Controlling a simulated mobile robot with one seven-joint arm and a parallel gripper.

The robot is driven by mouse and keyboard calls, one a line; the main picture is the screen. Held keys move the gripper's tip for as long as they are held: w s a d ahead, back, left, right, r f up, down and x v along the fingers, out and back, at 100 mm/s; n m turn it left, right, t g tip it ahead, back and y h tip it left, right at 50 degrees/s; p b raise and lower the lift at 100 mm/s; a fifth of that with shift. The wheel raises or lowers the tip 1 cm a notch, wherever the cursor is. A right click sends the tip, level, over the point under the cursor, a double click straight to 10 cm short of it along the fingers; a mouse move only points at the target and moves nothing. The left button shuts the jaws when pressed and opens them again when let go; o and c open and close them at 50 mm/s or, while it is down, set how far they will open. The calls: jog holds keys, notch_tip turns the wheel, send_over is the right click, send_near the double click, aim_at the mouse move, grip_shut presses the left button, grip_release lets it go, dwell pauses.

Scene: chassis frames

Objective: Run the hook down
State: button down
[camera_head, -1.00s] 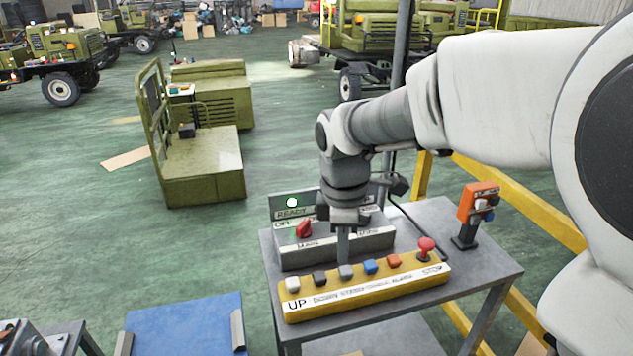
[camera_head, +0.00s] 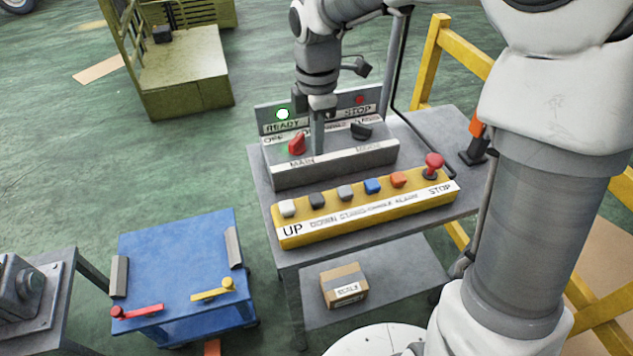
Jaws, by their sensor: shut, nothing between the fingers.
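A yellow button box (camera_head: 365,207) lies on a grey table. From left to right it has a white button (camera_head: 287,208) by the word UP, a black button (camera_head: 316,200) above the word DOWN, then grey, blue and orange buttons, and a red mushroom button (camera_head: 433,164) by STOP. My gripper (camera_head: 319,150) is shut and empty, pointing down. It appears in front of the grey control panel, between its red knob and black knob, behind and above the button box and apart from the buttons. No hook is in view.
The grey panel (camera_head: 330,168) has a red knob (camera_head: 297,144), a black knob (camera_head: 361,131) and a lit READY lamp (camera_head: 283,114). A small cardboard box (camera_head: 344,284) sits on the lower shelf. A blue cart (camera_head: 180,262) stands left; yellow railing (camera_head: 440,60) stands behind.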

aim_at(317, 198)
jog(key=shift+s+f, duration=0.1)
notch_tip(317, 198, down, 14)
jog(key=shift+r, duration=0.1)
dwell(0.6)
jog(key=shift+b, duration=0.3)
